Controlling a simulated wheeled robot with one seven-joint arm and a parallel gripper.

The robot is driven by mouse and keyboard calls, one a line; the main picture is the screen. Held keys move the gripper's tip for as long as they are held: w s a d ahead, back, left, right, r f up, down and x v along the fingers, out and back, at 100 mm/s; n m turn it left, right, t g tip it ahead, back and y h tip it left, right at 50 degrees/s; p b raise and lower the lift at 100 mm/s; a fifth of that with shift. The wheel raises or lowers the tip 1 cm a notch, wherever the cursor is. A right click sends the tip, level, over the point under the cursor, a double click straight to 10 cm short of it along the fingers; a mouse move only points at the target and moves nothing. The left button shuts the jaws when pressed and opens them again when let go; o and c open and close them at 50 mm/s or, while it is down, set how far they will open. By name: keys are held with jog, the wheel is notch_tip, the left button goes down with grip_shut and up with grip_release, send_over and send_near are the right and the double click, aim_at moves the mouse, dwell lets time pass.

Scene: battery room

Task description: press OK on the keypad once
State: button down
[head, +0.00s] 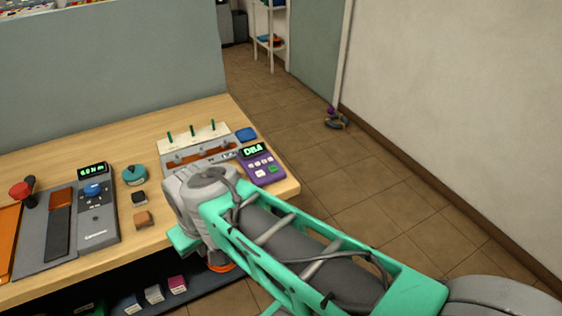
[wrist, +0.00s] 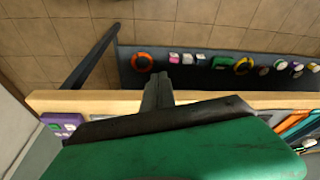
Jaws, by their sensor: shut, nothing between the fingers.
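The purple keypad (head: 259,164) lies near the right end of the wooden table. It has a lit green display, several pale keys and one green key (head: 272,169); the key labels are too small to read. Part of the keypad (wrist: 64,124) shows at the left of the wrist view. My gripper (wrist: 158,78) is shut and empty, over the table's front edge and to one side of the keypad, apart from it. In the head view my arm hides the fingertips.
A grey device with a blue button (head: 97,207), a teal knob (head: 134,175) and small blocks lie left. A dark lower shelf (wrist: 205,75) holds several small items.

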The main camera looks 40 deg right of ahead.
notch_tip(320, 180, up, 9)
jog(key=n+t+p, duration=0.6)
jog(key=n+p, duration=0.2)
jog(key=p, duration=0.2)
send_over(275, 170)
jog(key=shift+d+f+h, duration=0.1)
jog(key=shift+f+h, duration=0.1)
jog(key=shift+h, duration=0.1)
notch_tip(275, 170, down, 8)
jog(key=b, duration=0.4)
jog(key=shift+f, duration=0.25)
jog(key=shift+f+b, duration=0.15)
jog(key=shift+b, duration=0.2)
